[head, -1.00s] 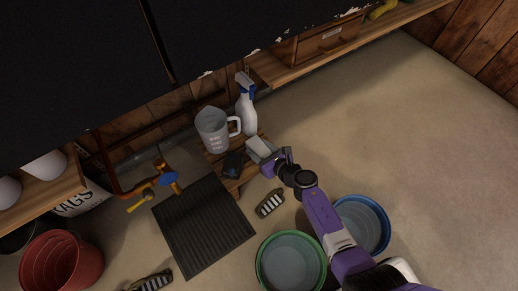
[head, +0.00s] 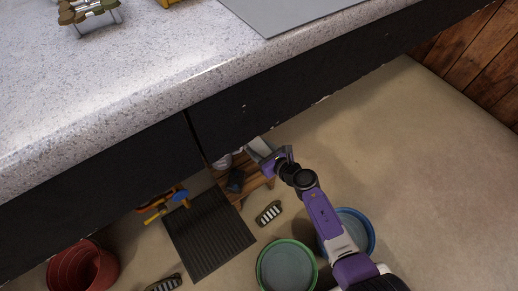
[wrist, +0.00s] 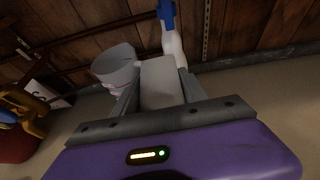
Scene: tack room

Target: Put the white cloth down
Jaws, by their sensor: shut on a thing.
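My gripper (head: 271,156) is shut on the white cloth (head: 261,148), a pale, folded, block-like piece. In the head view it is over or beside the far end of a low wooden slatted stand (head: 258,183); I cannot tell whether the cloth touches it. In the wrist view the cloth (wrist: 161,82) sits between the two grey fingers. Behind it there are a pale jug (wrist: 116,68) and a white spray bottle with a blue head (wrist: 171,38). A dark object (head: 236,181) lies on the stand.
A speckled counter (head: 120,110) with a dark front overhangs the stand. On the floor are a black ribbed mat (head: 208,235), a brush (head: 269,214), a green-rimmed bucket (head: 287,268), a blue-rimmed bucket (head: 357,228) and a red bucket (head: 82,268). The right floor is clear.

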